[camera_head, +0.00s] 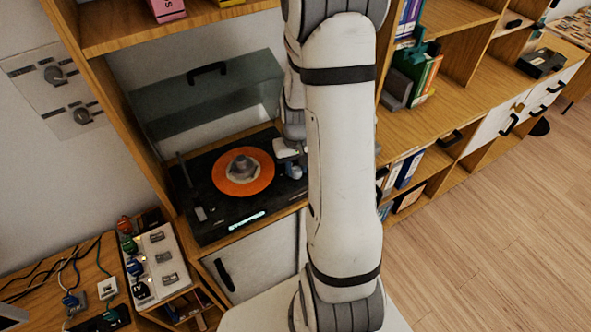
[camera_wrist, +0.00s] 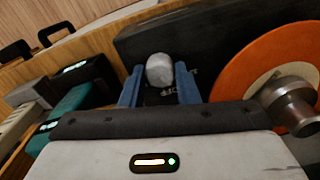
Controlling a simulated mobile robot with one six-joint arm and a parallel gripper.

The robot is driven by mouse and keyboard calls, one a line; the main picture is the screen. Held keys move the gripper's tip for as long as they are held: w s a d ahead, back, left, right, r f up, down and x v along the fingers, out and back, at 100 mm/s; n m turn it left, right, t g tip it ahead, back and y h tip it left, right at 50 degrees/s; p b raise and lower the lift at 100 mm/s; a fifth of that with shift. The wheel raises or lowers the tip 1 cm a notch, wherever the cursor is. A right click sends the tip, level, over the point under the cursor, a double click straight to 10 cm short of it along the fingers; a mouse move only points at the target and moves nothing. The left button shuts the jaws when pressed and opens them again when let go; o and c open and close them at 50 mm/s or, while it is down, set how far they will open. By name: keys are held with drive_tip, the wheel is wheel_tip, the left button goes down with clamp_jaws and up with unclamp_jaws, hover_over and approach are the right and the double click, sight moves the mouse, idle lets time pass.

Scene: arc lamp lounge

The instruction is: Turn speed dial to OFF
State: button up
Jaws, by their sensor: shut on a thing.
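The black turntable (camera_head: 215,215) sits in the wooden shelf unit with an orange record (camera_head: 243,187) on its platter. In the wrist view, my gripper (camera_wrist: 159,88) has its two blue fingers on either side of a round grey knob, the speed dial (camera_wrist: 160,68), and is shut on it. Part of a printed label shows beside the dial, but I cannot read its setting. In the head view, my gripper (camera_head: 294,172) is at the turntable's right side, and the dial is hidden there by my arm.
A grey weight (camera_head: 242,166) stands at the record's centre. The turntable's dark lid (camera_head: 210,95) is raised behind it. A white switch panel (camera_head: 155,262) and cables lie at the lower left. Shelves with books (camera_head: 412,75) are to the right, with open wooden floor (camera_head: 500,215) in front.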

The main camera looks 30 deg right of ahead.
sight(296, 170)
drive_tip(key=m+b, duration=0.2)
drive_tip(key=m, duration=0.4)
idle(0.6)
drive_tip(key=o, duration=1)
drive_tip(key=shift+c, duration=0.2)
drive_tip(key=shift+r, duration=0.1)
wheel_tip(296, 170, up, 8)
drive_tip(key=shift+f+b, duration=0.2)
drive_tip(key=shift+b, duration=0.2)
